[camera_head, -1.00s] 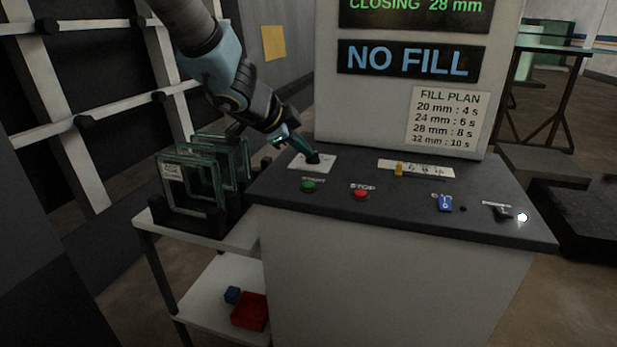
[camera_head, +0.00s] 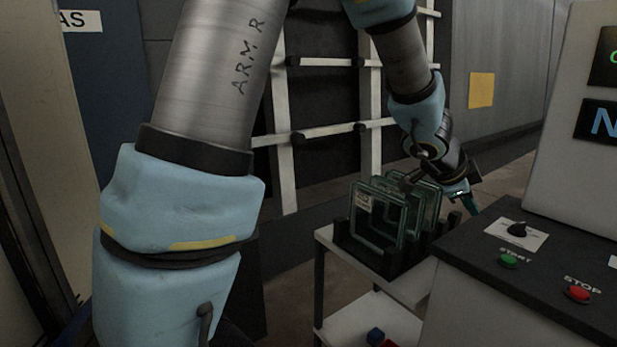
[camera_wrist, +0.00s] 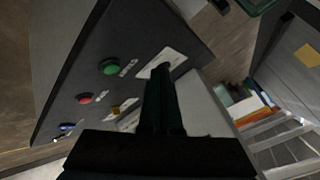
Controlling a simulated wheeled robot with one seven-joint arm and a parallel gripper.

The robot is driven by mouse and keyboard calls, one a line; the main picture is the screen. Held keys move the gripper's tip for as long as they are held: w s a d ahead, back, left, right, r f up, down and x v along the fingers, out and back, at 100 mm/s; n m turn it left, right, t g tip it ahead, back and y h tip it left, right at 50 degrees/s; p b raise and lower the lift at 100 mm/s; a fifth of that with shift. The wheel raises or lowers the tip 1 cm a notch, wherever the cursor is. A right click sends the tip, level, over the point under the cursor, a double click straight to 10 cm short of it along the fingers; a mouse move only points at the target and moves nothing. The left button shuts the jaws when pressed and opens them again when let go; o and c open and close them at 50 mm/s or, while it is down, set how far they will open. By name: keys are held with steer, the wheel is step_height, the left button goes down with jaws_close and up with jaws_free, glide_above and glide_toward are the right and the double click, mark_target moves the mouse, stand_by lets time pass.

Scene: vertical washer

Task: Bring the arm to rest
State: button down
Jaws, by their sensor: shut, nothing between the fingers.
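My arm crosses the head view from the lower left to the upper middle and bends down again on the right. My gripper (camera_head: 473,208) points down and to the right, between the glass panes and the console. Its fingers are together with nothing between them. They stand apart from the black knob (camera_head: 518,230) on its white plate. In the wrist view, my shut fingers (camera_wrist: 161,68) overlap the white plate (camera_wrist: 176,57) and hide the knob.
A rack of glass panes (camera_head: 380,222) stands on the white cart (camera_head: 325,240), close to my gripper's left. The console top (camera_head: 468,256) carries a green START button (camera_head: 508,261) and a red STOP button (camera_head: 579,294). A rail frame (camera_head: 289,175) stands behind.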

steer(key=w+a+f+n+t+y, duration=0.1)
steer(key=w+a+f+n+y, duration=0.25)
steer(key=a, duration=0.85)
steer(key=w+a+r+n+t+y, duration=0.1)
steer(key=w+a+n+t+y, duration=0.1)
steer(key=w+a+n, duration=0.65)
steer(key=s+a+f+n+g+y, duration=0.1)
steer(key=s+a+f+n+g, duration=0.1)
steer(key=s+a+n, duration=0.2)
steer(key=s+a+f+n+g+y, duration=0.1)
steer(key=s+a+n, duration=0.3)
steer(key=s+a, duration=0.6)
steer(key=a+f+g, duration=0.1)
steer(key=a, duration=0.7)
steer(key=shift+s+f+n+g+y, duration=0.15)
steer(key=shift+f+n+g+y, duration=0.2)
steer(key=shift+f+n+g, duration=0.05)
steer(key=shift+d, duration=0.1)
